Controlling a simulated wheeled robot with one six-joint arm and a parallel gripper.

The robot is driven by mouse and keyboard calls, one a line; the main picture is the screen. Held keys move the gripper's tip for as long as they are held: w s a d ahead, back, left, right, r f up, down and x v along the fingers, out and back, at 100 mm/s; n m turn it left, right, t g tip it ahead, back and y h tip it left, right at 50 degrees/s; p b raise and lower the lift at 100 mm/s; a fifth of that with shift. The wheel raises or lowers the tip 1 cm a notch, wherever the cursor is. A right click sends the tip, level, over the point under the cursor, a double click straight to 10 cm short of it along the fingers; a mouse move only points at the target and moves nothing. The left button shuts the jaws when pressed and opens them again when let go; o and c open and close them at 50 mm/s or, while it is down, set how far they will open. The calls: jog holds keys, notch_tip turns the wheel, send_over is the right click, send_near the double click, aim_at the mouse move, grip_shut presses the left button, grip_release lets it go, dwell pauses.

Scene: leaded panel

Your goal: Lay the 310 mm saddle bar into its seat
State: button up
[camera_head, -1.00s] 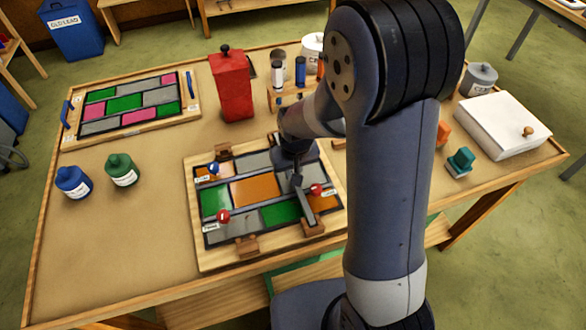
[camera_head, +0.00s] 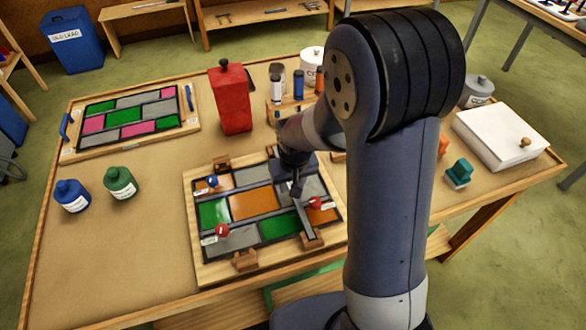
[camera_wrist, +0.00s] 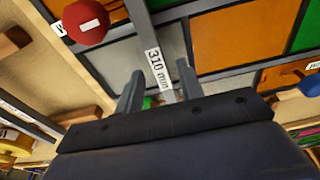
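The 310 mm saddle bar (camera_head: 305,219) is a thin grey strip along the right part of the leaded panel (camera_head: 216,266). Its near end is at the wooden block (camera_head: 312,241) on the panel's front edge; whether it is fully down there I cannot tell. Its far end is hidden by my arm. In the wrist view the bar (camera_wrist: 139,22) shows its "310 mm" label (camera_wrist: 156,68). My gripper (camera_wrist: 158,82) has one finger on each side of the bar, with a gap visible on both sides. In the head view my gripper (camera_head: 297,190) is above the bar.
Red knobs (camera_head: 315,203) (camera_head: 222,230) and a blue knob (camera_head: 212,181) stand on the panel, one red knob close beside the bar. Other wooden blocks (camera_head: 245,261) (camera_head: 221,163) sit at its edges. A red can (camera_head: 231,98) stands behind.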

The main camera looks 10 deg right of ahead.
notch_tip(320, 180, up, 11)
jog(key=s, duration=0.1)
jog(key=shift+s+d+r, duration=0.15)
jog(key=shift+s, duration=0.25)
jog(key=f, duration=0.4)
jog(key=w+f, duration=0.1)
jog(key=f, duration=0.7)
jog(key=shift+w+f, duration=0.25)
jog(key=shift+w, duration=0.15)
jog(key=shift+w+a+r, duration=0.1)
jog(key=shift+a+r, duration=0.1)
jog(key=shift+r, duration=0.7)
jog(key=shift+f, duration=0.1)
